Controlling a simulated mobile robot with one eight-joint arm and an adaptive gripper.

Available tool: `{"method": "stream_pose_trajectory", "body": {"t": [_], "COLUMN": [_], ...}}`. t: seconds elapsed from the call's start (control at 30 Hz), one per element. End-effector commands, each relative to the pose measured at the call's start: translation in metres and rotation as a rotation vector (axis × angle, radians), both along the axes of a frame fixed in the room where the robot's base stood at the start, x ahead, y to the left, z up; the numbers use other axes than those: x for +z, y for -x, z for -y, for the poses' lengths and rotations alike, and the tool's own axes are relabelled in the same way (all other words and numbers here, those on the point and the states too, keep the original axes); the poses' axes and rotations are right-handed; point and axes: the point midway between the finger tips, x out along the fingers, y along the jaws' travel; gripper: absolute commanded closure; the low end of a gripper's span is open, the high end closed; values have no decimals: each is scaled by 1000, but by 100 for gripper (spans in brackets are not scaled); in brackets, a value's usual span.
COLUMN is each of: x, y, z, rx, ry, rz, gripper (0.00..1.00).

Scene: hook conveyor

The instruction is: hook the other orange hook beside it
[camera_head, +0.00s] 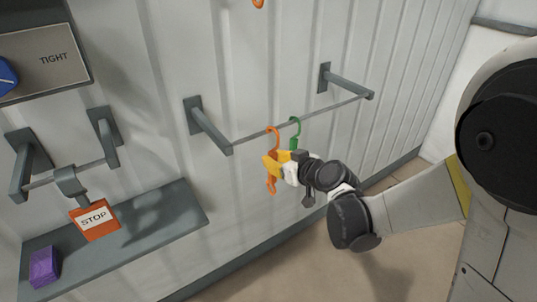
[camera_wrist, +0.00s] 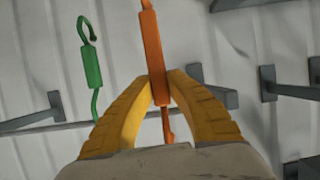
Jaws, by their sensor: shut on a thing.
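My gripper (camera_head: 275,163), with yellow fingers, is shut on an orange hook (camera_head: 272,140) below the thin rail. The wrist view shows this orange hook (camera_wrist: 151,45) between the two fingertips (camera_wrist: 158,80). Its upper curl meets the rail in the head view; whether it bears on the rail I cannot tell. A green hook (camera_head: 295,128) hangs at the rail just right of it, and lies left of it in the wrist view (camera_wrist: 92,65). Another orange hook (camera_head: 258,3) shows only its lower tip at the top edge of the head view.
The rail (camera_head: 330,109) runs between two grey wall brackets (camera_head: 208,125) and (camera_head: 345,84). At left are an orange STOP sign (camera_head: 95,220) on a second bar, a grey shelf (camera_head: 165,225), a purple block (camera_head: 44,266) and a TIGHT panel (camera_head: 50,50). The rail right of the green hook is clear.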

Motion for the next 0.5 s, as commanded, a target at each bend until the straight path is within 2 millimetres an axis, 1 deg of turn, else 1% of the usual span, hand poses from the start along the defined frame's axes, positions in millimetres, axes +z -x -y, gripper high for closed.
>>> {"method": "stream_pose_trajectory", "body": {"t": [0.5], "x": [0], "y": [33], "z": [23], "rx": [-1], "ry": [1], "rz": [1], "gripper": [100]}}
